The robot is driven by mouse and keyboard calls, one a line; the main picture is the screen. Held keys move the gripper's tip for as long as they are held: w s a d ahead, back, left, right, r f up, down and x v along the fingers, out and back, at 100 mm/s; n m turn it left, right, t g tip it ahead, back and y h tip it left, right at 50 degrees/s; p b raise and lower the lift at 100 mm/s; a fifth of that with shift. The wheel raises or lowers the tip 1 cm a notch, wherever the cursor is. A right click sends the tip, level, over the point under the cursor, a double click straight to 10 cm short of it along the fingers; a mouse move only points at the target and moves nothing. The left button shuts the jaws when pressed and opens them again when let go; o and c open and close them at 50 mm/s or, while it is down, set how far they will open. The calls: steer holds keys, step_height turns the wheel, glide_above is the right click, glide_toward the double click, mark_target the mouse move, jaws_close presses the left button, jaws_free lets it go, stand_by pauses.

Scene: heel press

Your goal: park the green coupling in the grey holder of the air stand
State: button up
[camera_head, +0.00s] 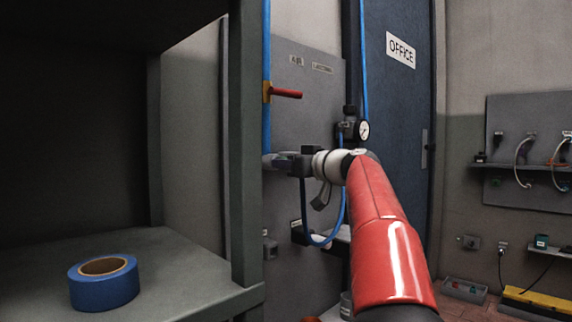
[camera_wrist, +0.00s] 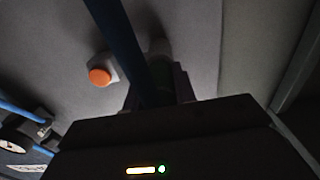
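My gripper (camera_head: 287,162) is at the end of my red arm, reaching left to the grey panel of the air stand (camera_head: 310,100). In the wrist view a dark, greenish body, apparently the green coupling (camera_wrist: 162,82), sits between the fingers, which look closed on it; a dark blue hose partly covers it. A grey cylindrical fitting (camera_head: 268,161) is at the gripper's tip, and I cannot tell whether the coupling touches it. The coupling is not distinct in the head view. I cannot clearly identify the grey holder.
A red-handled valve (camera_head: 286,93) projects above my gripper. A pressure gauge (camera_head: 363,130) is to its right. A blue hose (camera_head: 324,243) loops below. A shelf post (camera_head: 243,150) stands close left, with blue tape (camera_head: 104,291) on the shelf. An orange round piece (camera_wrist: 100,76) shows beside the fingers.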

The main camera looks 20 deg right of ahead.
jaws_close()
steer(key=shift+s, duration=0.15)
steer(key=shift+b+v, duration=1.75)
steer(key=shift+v, duration=1.15)
steer(key=shift+s+d+f+b, duration=0.1)
steer(key=shift+s+b, duration=0.1)
steer(key=shift+b, duration=0.1)
step_height(320, 180, down, 24)
steer(key=b, duration=0.6)
steer(key=shift+b, duration=0.3)
